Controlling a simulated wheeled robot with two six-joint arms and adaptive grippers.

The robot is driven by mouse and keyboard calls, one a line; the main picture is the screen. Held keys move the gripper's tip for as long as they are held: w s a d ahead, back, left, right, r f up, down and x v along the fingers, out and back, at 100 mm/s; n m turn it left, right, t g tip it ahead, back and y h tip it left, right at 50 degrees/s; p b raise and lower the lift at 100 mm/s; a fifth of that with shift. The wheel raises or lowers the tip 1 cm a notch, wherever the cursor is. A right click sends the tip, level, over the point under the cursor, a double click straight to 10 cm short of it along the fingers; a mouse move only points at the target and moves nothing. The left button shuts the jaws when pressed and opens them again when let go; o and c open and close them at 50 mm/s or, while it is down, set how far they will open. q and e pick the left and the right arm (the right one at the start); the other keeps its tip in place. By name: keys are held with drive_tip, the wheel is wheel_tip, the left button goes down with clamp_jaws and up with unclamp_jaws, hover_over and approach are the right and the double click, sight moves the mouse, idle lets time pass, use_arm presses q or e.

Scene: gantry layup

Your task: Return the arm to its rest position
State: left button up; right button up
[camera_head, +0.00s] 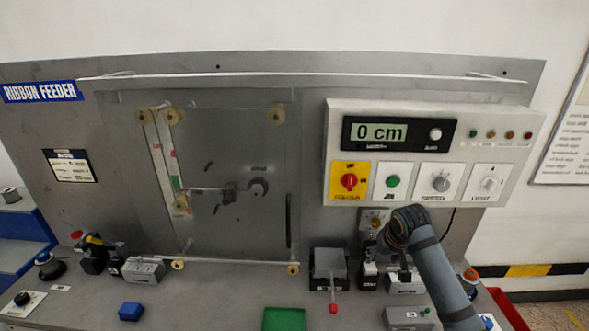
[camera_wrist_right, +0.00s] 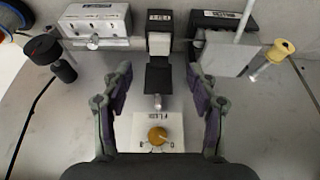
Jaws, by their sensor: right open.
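My right arm (camera_head: 432,262) comes in from the lower right in the head view, its wrist bent in front of the control panel's lower edge. In the right wrist view my right gripper (camera_wrist_right: 160,105) is open, with its two dark fingers spread wide and nothing held between them. Between and below the fingers is a pale plate with a brass-coloured knob (camera_wrist_right: 157,136); I see no finger touching it. In the head view the fingers are hard to make out among the wrist and small devices. My left arm and gripper are not in view.
A control panel (camera_head: 465,126) reads 0 cm, with a red-on-yellow switch (camera_head: 349,182). The ribbon feeder's clear cover (camera_head: 245,150) stands left. Along the bench are a blue block (camera_head: 131,311), a green tray (camera_head: 284,320) and a grey box with a red-tipped lever (camera_head: 329,263).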

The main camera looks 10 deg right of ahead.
drive_tip(key=s+a+f+n, duration=0.2)
drive_tip(key=s+a+f, duration=0.5)
drive_tip(key=s+f, duration=0.15)
drive_tip(key=s+a+f+n, duration=0.1)
drive_tip(key=s+a, duration=0.1)
drive_tip(key=s, duration=0.6)
drive_tip(key=s+a+n, duration=0.1)
drive_tip(key=s+a, duration=0.2)
drive_tip(key=s, duration=0.5)
wheel_tip(320, 180, down, 28)
drive_tip(key=s+d+g+b, duration=0.2)
drive_tip(key=d, duration=0.1)
drive_tip(key=s+d+f+m+g+b, duration=0.1)
drive_tip(key=s+f, duration=1.7)
drive_tip(key=f, duration=0.1)
drive_tip(key=shift+s+b, duration=0.25)
drive_tip(key=shift+b, duration=0.15)
